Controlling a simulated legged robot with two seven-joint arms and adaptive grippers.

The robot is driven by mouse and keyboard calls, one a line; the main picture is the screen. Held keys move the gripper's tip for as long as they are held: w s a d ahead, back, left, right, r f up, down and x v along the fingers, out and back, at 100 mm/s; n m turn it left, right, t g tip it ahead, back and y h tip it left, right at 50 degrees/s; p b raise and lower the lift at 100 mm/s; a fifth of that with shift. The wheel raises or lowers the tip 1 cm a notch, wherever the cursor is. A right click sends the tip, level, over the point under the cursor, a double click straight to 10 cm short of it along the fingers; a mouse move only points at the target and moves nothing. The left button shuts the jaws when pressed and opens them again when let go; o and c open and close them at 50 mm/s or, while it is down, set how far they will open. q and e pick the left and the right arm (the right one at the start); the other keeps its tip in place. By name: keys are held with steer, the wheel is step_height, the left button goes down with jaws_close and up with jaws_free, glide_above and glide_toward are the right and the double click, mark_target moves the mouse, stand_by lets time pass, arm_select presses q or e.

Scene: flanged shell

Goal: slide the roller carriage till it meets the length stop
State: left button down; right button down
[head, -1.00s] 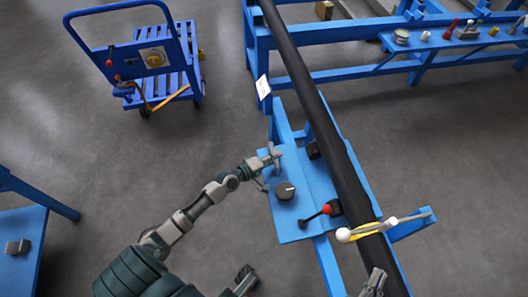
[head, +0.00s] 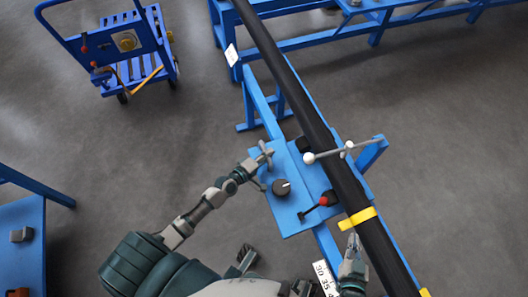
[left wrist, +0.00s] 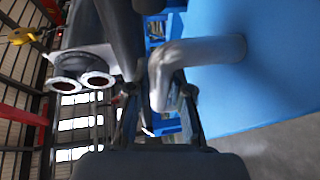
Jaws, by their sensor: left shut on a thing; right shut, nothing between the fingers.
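The blue plate of what looks like the roller carriage (head: 295,215) sits beside a long dark pipe (head: 310,105) and carries a dial and a red-knobbed lever (head: 316,207). My left gripper (head: 263,159) is shut on a grey handle at its left edge; the bent metal handle (left wrist: 200,52) shows beside the blue surface in the left wrist view. My right gripper (head: 352,250) is shut and empty, low beside the pipe. A grey rod with a white ball (head: 309,158) crosses the pipe from a blue arm. I cannot tell which part is the length stop.
A yellow band (head: 358,217) circles the pipe and a numbered scale (head: 324,278) lies near my right gripper. A blue trolley (head: 125,55) stands at upper left, a blue table (head: 22,260) at lower left. Grey floor between them is clear.

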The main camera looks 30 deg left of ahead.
arm_select(q)
steer(key=shift+s+d+f, duration=0.3)
steer(key=shift+s+f, duration=0.05)
steer(key=shift+s, duration=0.05)
steer(key=shift+s+d+r, duration=0.15)
steer(key=shift+s+d, duration=0.05)
steer(key=shift+d, duration=0.2)
steer(key=c, duration=1.2)
jaws_free()
steer(key=shift+a, duration=0.2)
steer(key=shift+o, duration=0.7)
steer(key=shift+w+a, duration=0.1)
steer(key=shift+w, duration=0.05)
steer(key=shift+a, duration=0.15)
steer(key=shift+s, duration=0.25)
steer(key=v, duration=1.1)
steer(key=shift+a, duration=0.3)
arm_select(e)
steer(key=shift+s+d+f, duration=0.15)
steer(key=shift+s+d, duration=0.1)
arm_select(q)
steer(key=shift+s+d+r, duration=0.1)
arm_select(e)
steer(key=shift+d, duration=0.1)
